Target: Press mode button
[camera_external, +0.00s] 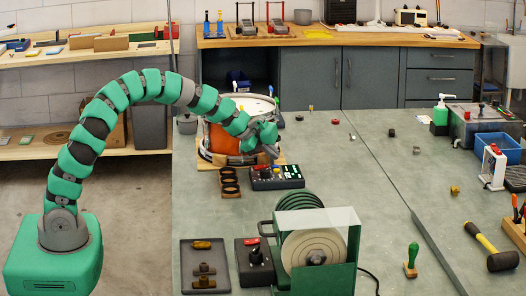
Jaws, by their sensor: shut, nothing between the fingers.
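My gripper (271,152) is shut and empty. It points down and to the right, in front of the orange drum (222,140) and a little above the black control box (292,183). The box lies on the bench and has several small coloured buttons and knobs on its top, with a red part at its left end. I cannot tell which one is the mode button. The fingertips look apart from the box, but the exact gap is hard to judge.
A green machine with a pale disc (312,249) stands in front of the box. A small black box with a red part (256,262) and a grey tray (205,266) are beside it. Dark rings (230,182) lie left of the control box.

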